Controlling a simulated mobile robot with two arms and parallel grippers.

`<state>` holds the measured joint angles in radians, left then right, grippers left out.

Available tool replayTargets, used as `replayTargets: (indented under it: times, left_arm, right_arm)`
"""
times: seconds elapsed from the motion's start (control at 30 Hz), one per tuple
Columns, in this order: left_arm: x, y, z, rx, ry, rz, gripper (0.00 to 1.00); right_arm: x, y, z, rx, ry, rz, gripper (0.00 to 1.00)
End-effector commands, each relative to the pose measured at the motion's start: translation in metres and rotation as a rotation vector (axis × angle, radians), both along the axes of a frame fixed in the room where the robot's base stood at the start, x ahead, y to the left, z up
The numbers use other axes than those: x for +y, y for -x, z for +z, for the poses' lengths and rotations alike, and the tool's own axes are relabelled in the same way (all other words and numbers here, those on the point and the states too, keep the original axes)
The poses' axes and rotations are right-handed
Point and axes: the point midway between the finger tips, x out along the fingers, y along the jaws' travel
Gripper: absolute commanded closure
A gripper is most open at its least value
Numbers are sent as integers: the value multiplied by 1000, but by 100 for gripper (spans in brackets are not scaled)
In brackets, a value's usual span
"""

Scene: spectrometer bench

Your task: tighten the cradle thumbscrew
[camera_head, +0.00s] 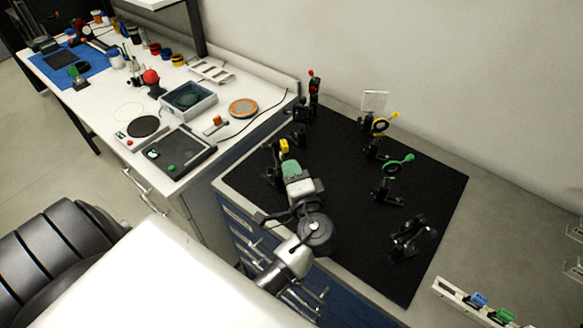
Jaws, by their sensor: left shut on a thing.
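My left gripper (287,158) reaches over the left side of the black breadboard (340,150), its arm coming up from the bottom. It is shut at a small yellow knob (284,146) on a dark mount (271,172), which seems to be the cradle with its thumbscrew. The gripper body hides much of this mount, and the contact at the fingertips is too small to make out. How far the screw is turned cannot be told. My right gripper is not in view.
Posts with a red top (313,86), a yellow ring (380,125) and a green ring (398,164) stand on the breadboard. A black mount (410,238) is near its right edge. A cluttered white bench (95,97) is at left. The breadboard's middle is fairly clear.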

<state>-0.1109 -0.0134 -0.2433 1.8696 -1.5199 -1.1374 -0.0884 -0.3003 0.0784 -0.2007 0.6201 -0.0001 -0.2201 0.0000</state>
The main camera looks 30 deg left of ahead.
Motion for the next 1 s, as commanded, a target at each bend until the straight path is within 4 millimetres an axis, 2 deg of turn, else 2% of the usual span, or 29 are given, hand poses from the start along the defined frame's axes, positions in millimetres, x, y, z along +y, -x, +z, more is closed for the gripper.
replayTargets:
  times: [0.6,1.0]
  left_arm:
    - [0,0,1,446,-356,-2,100]
    - [0,0,-1,623,-498,-2,100]
  right_arm:
    - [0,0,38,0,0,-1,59]
    - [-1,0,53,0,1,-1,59]
